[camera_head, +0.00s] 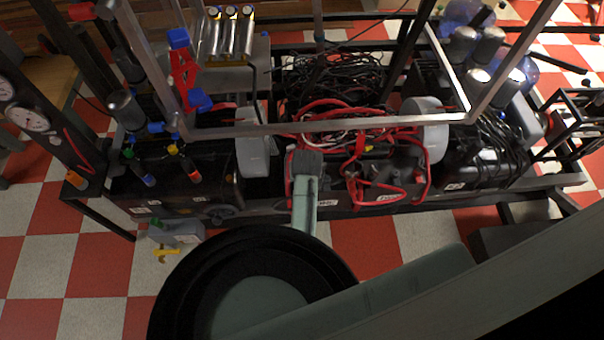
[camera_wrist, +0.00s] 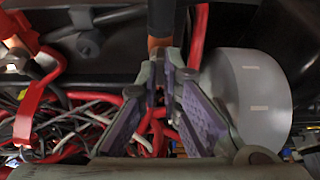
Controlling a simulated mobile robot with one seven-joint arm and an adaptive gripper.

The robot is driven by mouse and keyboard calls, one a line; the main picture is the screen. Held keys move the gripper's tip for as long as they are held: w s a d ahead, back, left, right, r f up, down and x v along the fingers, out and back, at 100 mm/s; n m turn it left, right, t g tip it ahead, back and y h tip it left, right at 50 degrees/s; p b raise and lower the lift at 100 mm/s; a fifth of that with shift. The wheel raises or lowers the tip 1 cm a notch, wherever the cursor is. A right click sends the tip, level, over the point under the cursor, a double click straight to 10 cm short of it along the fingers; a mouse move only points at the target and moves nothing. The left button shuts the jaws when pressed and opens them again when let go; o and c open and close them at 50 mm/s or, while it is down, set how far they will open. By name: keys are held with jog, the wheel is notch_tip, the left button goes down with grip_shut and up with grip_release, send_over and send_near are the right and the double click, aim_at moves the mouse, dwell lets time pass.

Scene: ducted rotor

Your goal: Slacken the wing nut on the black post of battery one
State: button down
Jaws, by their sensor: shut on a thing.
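My gripper (camera_head: 306,165) reaches down to the front of the black battery bank, at the left end of the red cables. In the wrist view my gripper (camera_wrist: 166,72) has its purple-padded fingers close together at the tips, shut on a small part taken to be the wing nut, which they largely hide. A dark upright post with a copper-orange collar (camera_wrist: 158,42) stands right at the fingertips. A black battery (camera_head: 405,165) with red cables lies to the right of my gripper in the head view. The battery labels are too small to read surely.
A grey round drum (camera_wrist: 250,95) stands close to the right finger. Red cables (camera_head: 375,180) and tangled black wires (camera_head: 335,80) lie around the work spot. A metal frame bar (camera_head: 330,126) crosses above the batteries. Pressure gauges (camera_head: 25,118) stand at far left.

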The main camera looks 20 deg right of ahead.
jog(key=shift+d+n+y, duration=0.1)
jog(key=shift+n+y, duration=0.4)
jog(key=shift+n, duration=0.7)
jog(key=shift+f, duration=0.1)
jog(key=c, duration=1.8)
grip_release()
jog(key=shift+o, duration=0.2)
jog(key=v, duration=1.2)
